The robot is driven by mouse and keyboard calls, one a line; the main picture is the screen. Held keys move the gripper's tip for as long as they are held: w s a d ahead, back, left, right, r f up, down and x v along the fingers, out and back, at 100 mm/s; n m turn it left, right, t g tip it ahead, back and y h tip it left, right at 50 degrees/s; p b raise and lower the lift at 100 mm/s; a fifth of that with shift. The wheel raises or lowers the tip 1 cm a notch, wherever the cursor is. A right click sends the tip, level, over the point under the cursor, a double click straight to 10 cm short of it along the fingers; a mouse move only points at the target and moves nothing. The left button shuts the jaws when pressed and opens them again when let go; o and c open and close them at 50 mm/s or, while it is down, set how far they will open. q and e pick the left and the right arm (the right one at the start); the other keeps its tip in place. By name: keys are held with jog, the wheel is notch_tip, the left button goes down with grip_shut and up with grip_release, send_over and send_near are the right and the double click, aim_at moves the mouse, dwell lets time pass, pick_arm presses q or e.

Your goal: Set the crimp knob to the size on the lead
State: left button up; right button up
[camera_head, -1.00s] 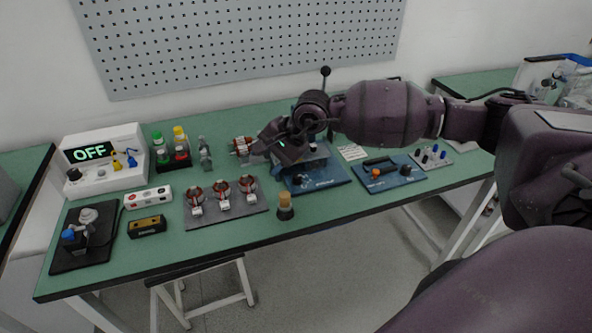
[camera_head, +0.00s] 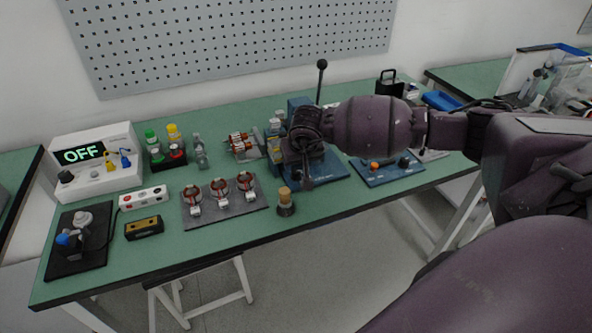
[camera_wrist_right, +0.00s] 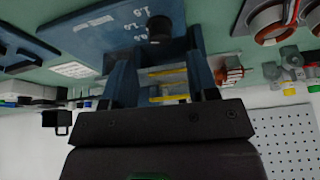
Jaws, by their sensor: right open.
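The crimp station is a blue base (camera_head: 328,172) near the middle of the table in the head view. In the right wrist view its base (camera_wrist_right: 112,30) carries white size marks, partly legible, beside the black crimp knob (camera_wrist_right: 160,28). My right gripper (camera_head: 306,183) points down over the station's left part and hides the knob in the head view. In the wrist view my right gripper (camera_wrist_right: 161,65) is open and empty, with the knob beyond its fingers. No readable size on a lead shows. My left gripper is out of view.
A grey plate (camera_head: 225,208) with several copper-wound stators lies left of the station. A wooden-topped peg (camera_head: 285,203) stands near the front edge. A second blue board (camera_head: 385,174) with an orange knob lies to the right. A box reading OFF (camera_head: 97,160) stands far left.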

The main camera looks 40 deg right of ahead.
aim_at(296, 171)
jog(key=x, duration=0.4)
jog(key=shift+w+f, duration=0.3)
jog(key=shift+f, duration=0.2)
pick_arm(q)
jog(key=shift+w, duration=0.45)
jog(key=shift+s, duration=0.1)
